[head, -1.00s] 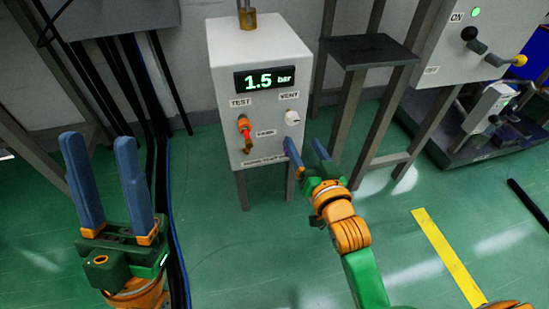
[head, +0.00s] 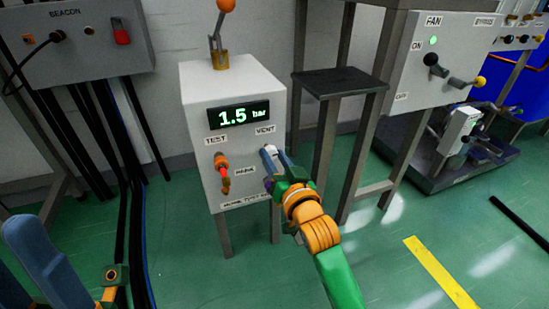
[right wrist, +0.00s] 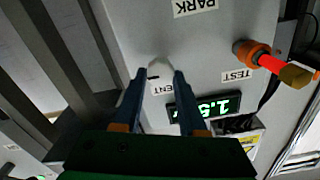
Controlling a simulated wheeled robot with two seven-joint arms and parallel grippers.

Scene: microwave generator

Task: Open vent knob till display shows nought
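The white vent knob (right wrist: 158,68) sits on the front of a pale box (head: 205,110), under the label VENT. The box's green display (head: 238,116) reads 1.5 bar. My right gripper (head: 271,156) is at the knob. In the right wrist view, its blue fingers (right wrist: 158,82) stand open on either side of the knob, with the tips near it; whether they touch it I cannot tell. In the head view the fingers partly hide the knob. My left gripper (head: 35,262) is at the lower left, away from the box, partly cut off, its fingers apart and empty.
An orange-red test knob (head: 222,168) is left of the vent knob. A lever with an orange ball (head: 226,6) stands on the box. A dark stool-like stand (head: 340,82) is close on the right. A fan panel (head: 440,60) is farther right, and a beacon box (head: 75,45) is at the left.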

